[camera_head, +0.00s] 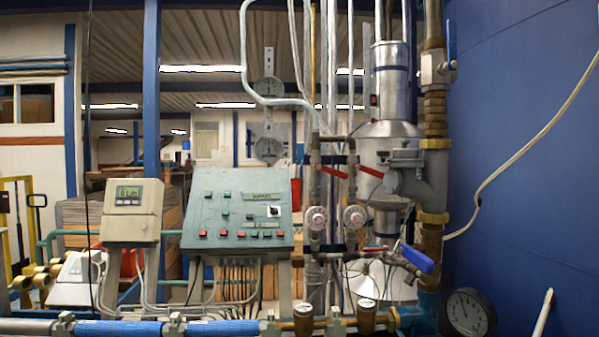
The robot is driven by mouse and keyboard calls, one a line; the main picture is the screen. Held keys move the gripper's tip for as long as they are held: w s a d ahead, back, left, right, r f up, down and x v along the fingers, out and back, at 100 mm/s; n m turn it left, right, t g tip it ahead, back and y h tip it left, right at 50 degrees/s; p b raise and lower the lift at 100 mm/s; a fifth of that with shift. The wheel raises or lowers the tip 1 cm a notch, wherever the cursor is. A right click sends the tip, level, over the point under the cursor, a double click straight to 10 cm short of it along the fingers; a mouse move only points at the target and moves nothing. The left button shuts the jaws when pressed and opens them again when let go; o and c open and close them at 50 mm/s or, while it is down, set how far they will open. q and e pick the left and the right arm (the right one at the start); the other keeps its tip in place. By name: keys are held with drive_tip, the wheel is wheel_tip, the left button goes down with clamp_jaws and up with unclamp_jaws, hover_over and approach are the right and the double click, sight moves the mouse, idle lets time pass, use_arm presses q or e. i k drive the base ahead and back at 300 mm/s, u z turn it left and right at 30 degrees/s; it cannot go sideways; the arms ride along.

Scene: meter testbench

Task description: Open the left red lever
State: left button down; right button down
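Two red levers sit side by side on the vertical pipes right of the control panel. The left red lever (334,171) slants slightly down to the right from its valve. The right red lever (370,171) has a similar slant on the neighbouring pipe. Below each is a round white-faced dial or knob, the left one (317,218) and the right one (354,217). Neither of my grippers is in view, and nothing covers the left lever.
A green control panel (238,195) and a grey meter box (133,211) stand to the left. A blue-handled lever (416,258) and a pressure gauge (467,313) are at lower right. Blue-covered pipe (118,329) runs along the bottom. A blue wall (530,150) bounds the right.

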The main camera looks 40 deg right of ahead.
sight(334, 172)
drive_tip(key=z, duration=0.7)
drive_tip(key=i, duration=0.25)
drive_tip(key=z, duration=0.05)
